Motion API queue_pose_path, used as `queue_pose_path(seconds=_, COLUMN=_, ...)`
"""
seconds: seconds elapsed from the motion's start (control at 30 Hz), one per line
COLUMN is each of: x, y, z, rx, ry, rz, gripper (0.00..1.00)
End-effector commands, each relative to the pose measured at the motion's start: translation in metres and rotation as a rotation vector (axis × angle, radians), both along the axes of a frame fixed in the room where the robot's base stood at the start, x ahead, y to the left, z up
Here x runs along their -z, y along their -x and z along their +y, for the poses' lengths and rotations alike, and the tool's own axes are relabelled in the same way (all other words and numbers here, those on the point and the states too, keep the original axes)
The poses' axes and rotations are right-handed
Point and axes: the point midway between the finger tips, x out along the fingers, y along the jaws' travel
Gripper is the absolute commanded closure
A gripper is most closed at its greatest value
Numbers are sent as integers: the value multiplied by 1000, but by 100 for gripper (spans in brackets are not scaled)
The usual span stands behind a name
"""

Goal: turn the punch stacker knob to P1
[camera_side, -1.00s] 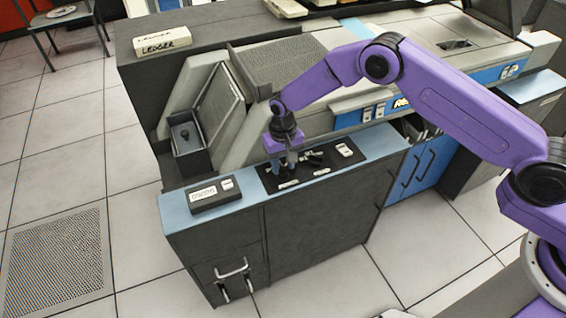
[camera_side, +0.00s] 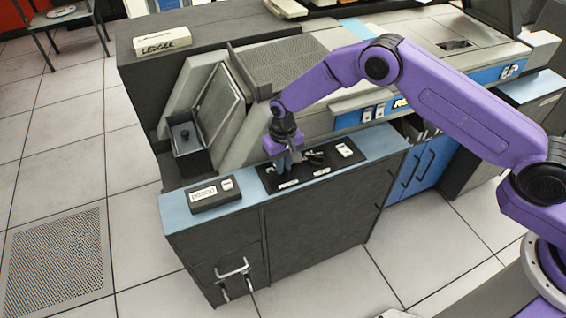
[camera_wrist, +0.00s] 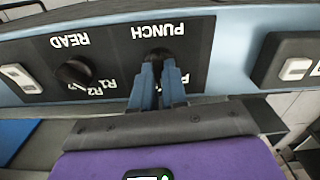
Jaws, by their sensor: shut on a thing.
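The punch stacker knob (camera_wrist: 158,56) is a dark knob below the upside-down PUNCH label in the wrist view. My gripper (camera_wrist: 158,72) is shut on it, with a blue-grey finger on either side. The fingers cover most of the knob and much of its position marks, so its pointer direction cannot be told. Part of one mark, a P, shows just right of the fingers. In the side view my gripper (camera_side: 285,167) points down at the black control panel (camera_side: 268,182), and the knob is hidden by the fingers.
The READ knob (camera_wrist: 73,70) stands close beside the fingers, with marks R1 and R2; it also shows in the side view (camera_side: 314,158). A white switch (camera_side: 345,150) is on the panel's right end. A dark switch box (camera_side: 214,194) sits to the left.

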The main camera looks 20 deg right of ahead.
Motion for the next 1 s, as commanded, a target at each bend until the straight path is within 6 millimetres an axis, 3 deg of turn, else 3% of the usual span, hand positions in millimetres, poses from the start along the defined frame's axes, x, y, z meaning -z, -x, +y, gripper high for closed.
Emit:
queue_pose_path(seconds=0.6, x=0, y=0, z=0, rx=-489, ry=0, rz=2, gripper=100)
queue_pose_path(seconds=1.0, x=0, y=1, z=0, rx=-663, ry=1, rz=3, gripper=100)
